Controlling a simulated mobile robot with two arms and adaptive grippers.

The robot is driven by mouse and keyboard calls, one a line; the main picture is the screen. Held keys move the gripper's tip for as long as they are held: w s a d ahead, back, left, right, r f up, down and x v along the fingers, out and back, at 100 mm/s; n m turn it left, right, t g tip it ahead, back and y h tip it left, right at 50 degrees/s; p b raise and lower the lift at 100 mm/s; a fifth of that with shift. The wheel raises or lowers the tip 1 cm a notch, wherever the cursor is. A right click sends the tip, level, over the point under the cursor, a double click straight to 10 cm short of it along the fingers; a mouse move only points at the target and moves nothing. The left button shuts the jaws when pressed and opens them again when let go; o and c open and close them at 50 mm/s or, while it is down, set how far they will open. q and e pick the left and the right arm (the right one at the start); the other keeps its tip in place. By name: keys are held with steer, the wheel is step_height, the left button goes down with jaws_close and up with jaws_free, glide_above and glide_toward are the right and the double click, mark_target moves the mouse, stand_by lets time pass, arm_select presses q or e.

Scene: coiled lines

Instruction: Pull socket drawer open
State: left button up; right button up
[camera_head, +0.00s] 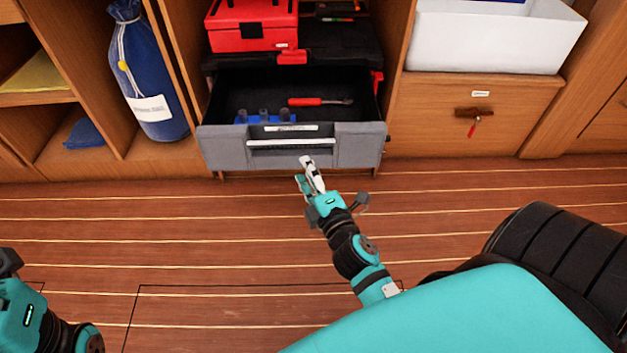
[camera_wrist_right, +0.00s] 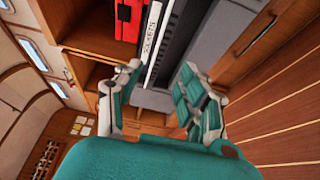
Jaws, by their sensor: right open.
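The grey socket drawer (camera_head: 218,147) stands pulled out from the black tool cabinet in the head view, with its black inside showing. A pale handle bar (camera_head: 305,143) runs across its front, and it also shows in the right wrist view (camera_wrist_right: 157,45). A red-handled tool (camera_head: 308,101) and a blue socket holder (camera_head: 265,118) lie in the drawer. My right gripper (camera_head: 304,170) is open and empty, just in front of and below the handle. In the right wrist view its two fingers stand apart on either side of the handle's line. I cannot tell whether they touch it.
A red toolbox (camera_head: 252,26) sits on top of the cabinet. A blue bag (camera_head: 148,80) stands in the left compartment. A white bin (camera_head: 490,38) sits above a closed wooden drawer (camera_head: 425,115) with a key at right. The plank floor (camera_head: 180,235) in front is clear.

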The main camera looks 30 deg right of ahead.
steer(key=shift+s+a, duration=0.15)
steer(key=shift+s, duration=0.65)
steer(key=shift+s+a, duration=0.1)
steer(key=shift+s, duration=0.7)
